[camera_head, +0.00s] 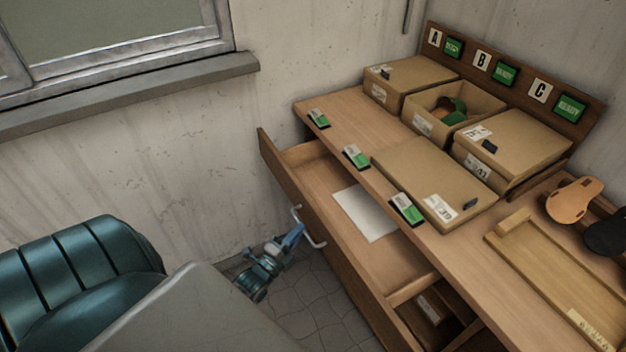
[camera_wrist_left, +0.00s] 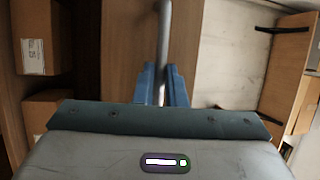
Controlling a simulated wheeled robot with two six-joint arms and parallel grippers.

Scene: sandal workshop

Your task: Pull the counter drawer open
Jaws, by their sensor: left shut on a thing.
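The counter drawer (camera_head: 278,165) is pulled out from the wooden counter, with its inside showing. A white sheet (camera_head: 366,213) lies on the drawer floor. The pale bar handle (camera_head: 318,241) is on the drawer's front. My left gripper (camera_head: 300,231) is at the handle, its blue fingers shut on the bar. In the left wrist view the handle (camera_wrist_left: 164,45) runs between the two fingers of my left gripper (camera_wrist_left: 162,85). My right gripper does not show.
The counter top (camera_head: 345,112) holds several cardboard boxes, green-marked tags, a wooden tray (camera_head: 545,285) and sandal soles (camera_head: 574,200). An open compartment with a box (camera_head: 430,306) is below. A dark green padded seat (camera_head: 75,280) stands at lower left. Tiled floor (camera_head: 325,300) shows beside the drawer.

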